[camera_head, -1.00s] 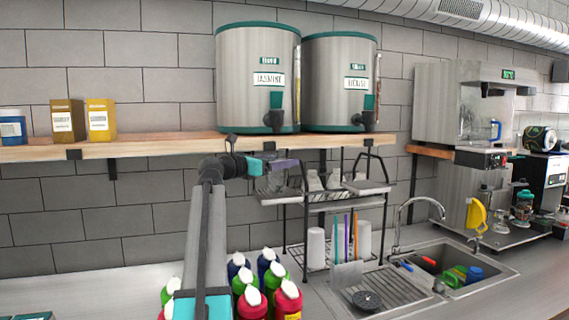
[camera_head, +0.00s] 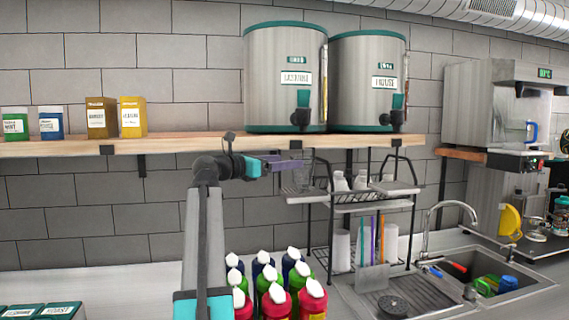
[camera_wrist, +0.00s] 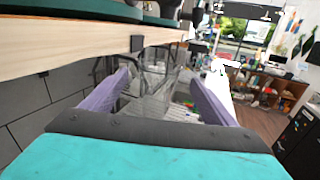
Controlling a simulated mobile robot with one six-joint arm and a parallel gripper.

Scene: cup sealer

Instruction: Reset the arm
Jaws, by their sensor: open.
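My gripper (camera_head: 290,163) is at the end of my raised arm, just under the front edge of the wooden shelf and at the upper left of the drying rack. Its purple fingers point right. In the wrist view, the two fingers of my gripper (camera_wrist: 158,95) are spread wide. A clear, wire-crossed shape shows between and beyond them, probably the rack and glassware. I cannot tell any contact, and nothing is visibly held.
The wooden shelf (camera_head: 180,147) carries two metal dispensers (camera_head: 285,95) (camera_head: 367,100) and several small boxes (camera_head: 132,117). The drying rack (camera_head: 350,208) stands beside the sink (camera_head: 490,272). Several coloured bottles (camera_head: 275,302) stand below my arm. The wall left of my arm is clear below the shelf.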

